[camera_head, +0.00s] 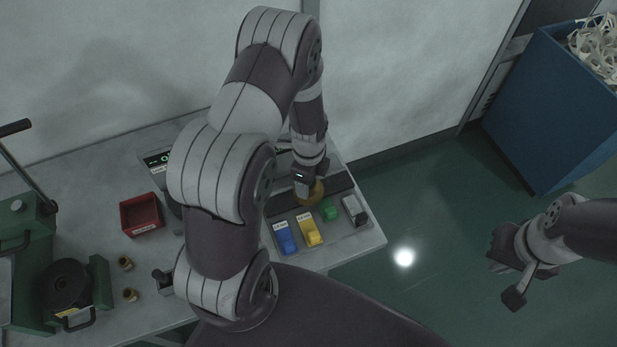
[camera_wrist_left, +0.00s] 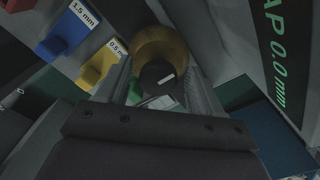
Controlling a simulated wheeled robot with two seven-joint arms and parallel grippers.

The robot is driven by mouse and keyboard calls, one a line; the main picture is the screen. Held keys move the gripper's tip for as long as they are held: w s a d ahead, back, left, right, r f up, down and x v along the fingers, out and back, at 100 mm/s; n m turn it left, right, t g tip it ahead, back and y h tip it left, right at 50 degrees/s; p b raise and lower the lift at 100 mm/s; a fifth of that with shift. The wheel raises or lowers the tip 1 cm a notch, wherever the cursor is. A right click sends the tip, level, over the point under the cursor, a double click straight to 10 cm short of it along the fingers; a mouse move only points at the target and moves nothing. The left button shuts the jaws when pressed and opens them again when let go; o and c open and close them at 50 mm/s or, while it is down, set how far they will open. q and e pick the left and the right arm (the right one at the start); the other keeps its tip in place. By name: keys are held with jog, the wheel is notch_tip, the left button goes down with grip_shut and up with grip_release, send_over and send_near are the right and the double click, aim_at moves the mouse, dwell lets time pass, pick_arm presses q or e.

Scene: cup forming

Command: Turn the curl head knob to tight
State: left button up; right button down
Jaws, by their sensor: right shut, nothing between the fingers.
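The round brass knob (camera_head: 313,192) sits on the machine at the back right of the bench. It also shows in the left wrist view (camera_wrist_left: 160,45), with a dark hub and a short white mark on its face. My left gripper (camera_head: 306,183) is at the knob, its two fingers (camera_wrist_left: 160,75) on either side of it. I cannot tell whether the fingers press on it. Any tight or loose lettering is not visible. My right gripper (camera_head: 512,290) is shut and empty, over the floor at the right, away from the bench.
Blue (camera_head: 286,240), yellow (camera_head: 310,232), green (camera_head: 328,210) and grey (camera_head: 355,209) pieces sit in a tray near the knob. A red bin (camera_head: 142,214), brass fittings (camera_head: 130,295) and a green press (camera_head: 30,225) stand left. A "GAP 0.0 mm" display (camera_wrist_left: 275,60) shows beside the knob.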

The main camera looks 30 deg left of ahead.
pick_arm(q)
notch_tip(320, 180, up, 13)
jog(key=b, duration=0.1)
jog(key=shift+f, duration=0.15)
dwell(0.6)
jog(key=s+d+r+n, duration=0.2)
jog(key=s+n, duration=0.2)
jog(key=n, duration=0.4)
jog(key=s+d+r+n+t, duration=0.1)
jog(key=s+d+r+n, duration=0.1)
jog(key=s+n, duration=0.3)
jog(key=d+n, duration=0.1)
jog(key=n, duration=0.3)
jog(key=shift+s, duration=0.2)
jog(key=shift+w, duration=0.1)
